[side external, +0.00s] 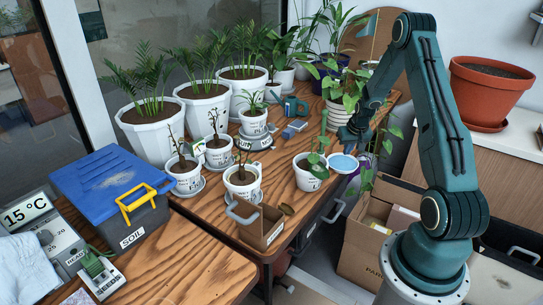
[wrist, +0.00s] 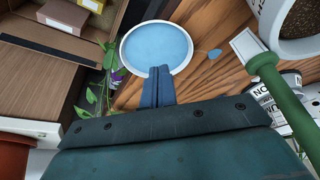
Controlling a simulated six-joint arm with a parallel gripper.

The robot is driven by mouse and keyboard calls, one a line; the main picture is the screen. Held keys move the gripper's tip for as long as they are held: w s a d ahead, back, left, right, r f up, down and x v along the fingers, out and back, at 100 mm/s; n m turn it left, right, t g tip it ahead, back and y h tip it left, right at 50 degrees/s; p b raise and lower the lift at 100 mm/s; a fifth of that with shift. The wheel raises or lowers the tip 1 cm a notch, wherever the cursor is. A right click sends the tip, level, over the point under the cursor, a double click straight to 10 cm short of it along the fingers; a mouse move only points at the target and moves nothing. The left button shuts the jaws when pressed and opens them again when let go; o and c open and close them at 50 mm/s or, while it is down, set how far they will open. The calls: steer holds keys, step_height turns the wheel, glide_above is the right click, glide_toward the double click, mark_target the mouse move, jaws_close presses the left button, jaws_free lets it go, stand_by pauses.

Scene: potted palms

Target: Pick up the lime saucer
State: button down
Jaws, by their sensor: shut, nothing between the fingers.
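I see no lime saucer in either view. The one clear loose saucer is light blue with a white rim; this blue saucer (side external: 343,163) is at the right edge of the wooden table, and it also shows in the wrist view (wrist: 156,46). My gripper (wrist: 158,70) is shut and empty, its fingertips overlapping the saucer's near rim in the wrist view. I cannot tell whether they touch it. In the side view my gripper (side external: 349,138) is just above and behind the saucer, partly hidden by foliage and my wrist.
A white pot with a seedling (side external: 309,172) stands just left of the saucer. A trailing plant (side external: 345,95) crowds behind. An open cardboard box (side external: 360,245) is below the table edge.

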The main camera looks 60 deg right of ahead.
steer(key=shift+v, duration=1.7)
steer(key=c, duration=1.4)
jaws_free()
steer(key=shift+o, duration=0.2)
